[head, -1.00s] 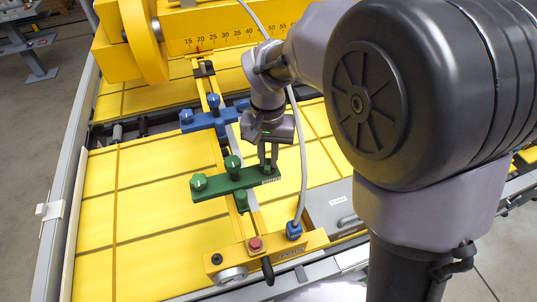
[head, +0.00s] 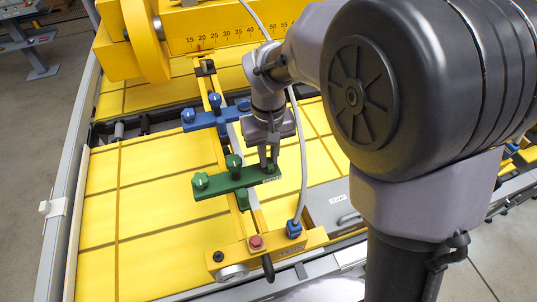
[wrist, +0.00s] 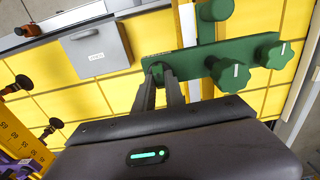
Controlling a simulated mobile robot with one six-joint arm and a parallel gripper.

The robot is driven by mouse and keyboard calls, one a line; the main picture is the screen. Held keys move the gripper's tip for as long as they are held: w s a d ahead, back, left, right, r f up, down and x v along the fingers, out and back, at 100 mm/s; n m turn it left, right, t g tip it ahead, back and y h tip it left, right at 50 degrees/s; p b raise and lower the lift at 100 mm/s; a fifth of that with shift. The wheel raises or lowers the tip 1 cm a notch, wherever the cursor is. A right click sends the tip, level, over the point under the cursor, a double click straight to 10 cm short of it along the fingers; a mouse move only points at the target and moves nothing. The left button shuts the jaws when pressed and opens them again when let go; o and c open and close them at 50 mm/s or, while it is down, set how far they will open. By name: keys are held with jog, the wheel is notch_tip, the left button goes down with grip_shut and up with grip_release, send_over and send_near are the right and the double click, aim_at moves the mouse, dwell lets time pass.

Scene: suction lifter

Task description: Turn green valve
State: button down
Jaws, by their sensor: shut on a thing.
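A green crossbar (head: 220,190) lies across the yellow beam and carries several green knobs. One round knob (head: 201,181) is at its left end, and a taller one (head: 234,162) stands near its middle. My gripper (head: 268,166) points down at the bar's right end and is shut on the small green valve there. In the wrist view the fingertips (wrist: 160,72) close around this valve (wrist: 157,67), which they partly hide. The green bar (wrist: 193,62) and two lobed knobs (wrist: 230,74) with white marks show beside it.
A blue crossbar (head: 205,123) with blue knobs sits farther back on the beam. A grey hose (head: 303,165) runs close on the right of my gripper to a blue fitting (head: 294,229). A red button (head: 256,242) and a black handle (head: 268,268) are at the front.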

aim_at(269, 160)
jog(key=c, duration=1.4)
grip_release()
jog(key=shift+r, duration=0.1)
notch_tip(269, 160, up, 17)
jog(key=p, duration=0.1)
